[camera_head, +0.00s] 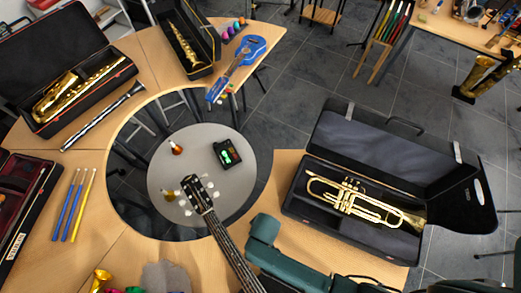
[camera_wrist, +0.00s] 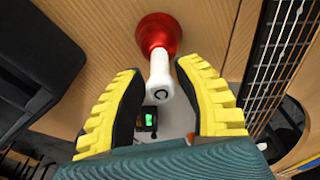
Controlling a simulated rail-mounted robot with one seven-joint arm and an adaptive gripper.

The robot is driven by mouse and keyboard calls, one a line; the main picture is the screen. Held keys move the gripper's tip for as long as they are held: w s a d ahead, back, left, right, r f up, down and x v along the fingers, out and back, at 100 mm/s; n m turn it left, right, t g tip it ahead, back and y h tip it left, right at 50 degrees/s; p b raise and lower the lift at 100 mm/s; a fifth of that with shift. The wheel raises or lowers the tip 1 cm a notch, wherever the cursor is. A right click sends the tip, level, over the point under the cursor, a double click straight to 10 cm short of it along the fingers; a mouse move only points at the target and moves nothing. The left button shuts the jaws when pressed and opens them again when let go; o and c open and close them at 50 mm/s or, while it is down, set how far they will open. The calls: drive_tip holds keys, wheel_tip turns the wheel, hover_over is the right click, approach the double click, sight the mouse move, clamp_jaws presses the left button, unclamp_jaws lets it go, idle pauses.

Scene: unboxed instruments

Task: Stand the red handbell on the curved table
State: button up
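The red handbell (camera_wrist: 158,35) has a white handle (camera_wrist: 160,72) with a dark letter on its end. In the wrist view, its red cup is seen against light wood and the handle points toward the camera. I cannot tell whether the cup touches the wood. My gripper (camera_wrist: 160,68) has its yellow-padded fingers spread on either side of the handle, with a visible gap on both sides. The curved table (camera_head: 95,245) is light wood and bends around a grey round table in the head view. I cannot make out the handbell or my fingers in the head view.
A black open case with a trumpet (camera_head: 355,200) lies on the right wood. A guitar neck (camera_head: 225,235) rises near the middle, beside the handbell in the wrist view (camera_wrist: 280,50). The grey round table (camera_head: 215,180) holds a dark device (camera_head: 228,153) and small brown items.

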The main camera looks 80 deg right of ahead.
drive_tip(key=r, duration=0.6)
drive_tip(key=r+p, duration=0.1)
drive_tip(key=r, duration=0.3)
drive_tip(key=shift+s+a, duration=0.25)
drive_tip(key=shift+s, duration=0.1)
drive_tip(key=w+r+n+t+h, duration=0.25)
drive_tip(key=w+r+t, duration=0.65)
drive_tip(key=w+r, duration=1.3)
drive_tip(key=w+a+r+n+t+y, duration=0.1)
drive_tip(key=w+r+t, duration=0.15)
drive_tip(key=r, duration=0.65)
drive_tip(key=w+a+r+n+t, duration=0.15)
drive_tip(key=r+t, duration=0.25)
drive_tip(key=r, duration=0.6)
drive_tip(key=s+a+r+t+p, duration=0.1)
drive_tip(key=r+t+p, duration=0.1)
drive_tip(key=r, duration=0.7)
drive_tip(key=s+a+r+n+t+p, duration=0.1)
drive_tip(key=r+t+p, duration=0.1)
drive_tip(key=r, duration=0.7)
drive_tip(key=s+a+r+t+y+p, duration=0.1)
drive_tip(key=r+p, duration=0.3)
drive_tip(key=r, duration=0.5)
drive_tip(key=shift+s+a+r+n+t, duration=0.4)
drive_tip(key=shift+s+a+t, duration=0.05)
drive_tip(key=shift+a+t, duration=0.1)
